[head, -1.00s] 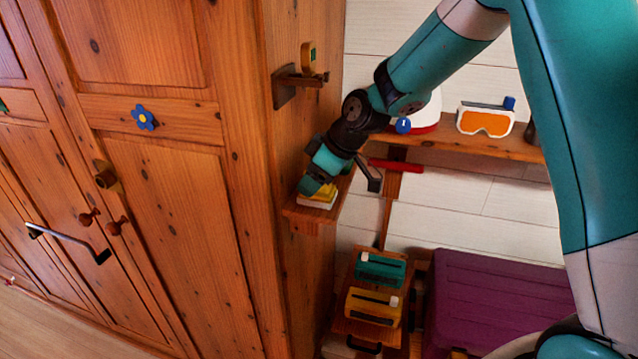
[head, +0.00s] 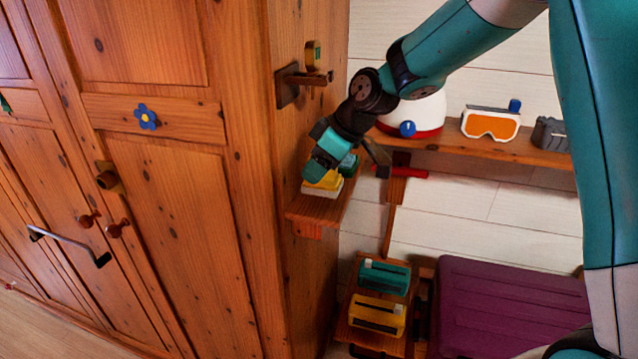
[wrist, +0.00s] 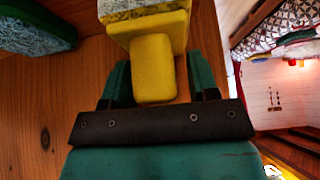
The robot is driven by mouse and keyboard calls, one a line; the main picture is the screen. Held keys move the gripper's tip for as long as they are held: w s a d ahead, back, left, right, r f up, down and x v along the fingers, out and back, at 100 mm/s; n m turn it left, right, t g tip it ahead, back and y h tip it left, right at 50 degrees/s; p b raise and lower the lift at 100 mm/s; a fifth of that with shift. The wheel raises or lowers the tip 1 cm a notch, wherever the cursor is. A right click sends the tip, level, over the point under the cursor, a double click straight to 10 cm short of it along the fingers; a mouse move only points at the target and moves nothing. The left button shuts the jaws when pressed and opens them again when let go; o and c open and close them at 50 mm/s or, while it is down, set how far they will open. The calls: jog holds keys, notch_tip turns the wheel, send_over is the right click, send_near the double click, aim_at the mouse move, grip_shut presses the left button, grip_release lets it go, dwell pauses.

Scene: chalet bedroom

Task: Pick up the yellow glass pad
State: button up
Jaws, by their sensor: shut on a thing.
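The yellow glass pad (wrist: 153,72) is between the two fingers of my gripper (wrist: 157,62) in the wrist view, held by its rounded yellow block. Its wider yellow body with a pale speckled face lies beyond the fingers. In the head view the yellow pad (head: 328,181) shows below my gripper (head: 320,172), over the small wooden shelf (head: 313,208) on the cabinet's side. I cannot tell whether it still touches the shelf. A dark green pad (wrist: 38,28) with a speckled face is at upper left in the wrist view; it shows partly behind my gripper in the head view (head: 349,163).
The tall wooden cabinet (head: 170,220) stands close on the left. A wooden bracket (head: 305,78) juts out above the small shelf. Goggles (head: 491,122) stand on a longer shelf to the right. Below are teal and yellow slotted boxes (head: 384,276) and a purple case (head: 510,305).

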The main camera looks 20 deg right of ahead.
notch_tip(320, 180, up, 3)
jog(key=shift+r+b, duration=0.2)
jog(key=shift+b, duration=0.3)
jog(key=s+d+b, duration=0.6)
jog(key=s+d, duration=0.5)
jog(key=d, duration=0.5)
jog(key=shift+s, duration=0.2)
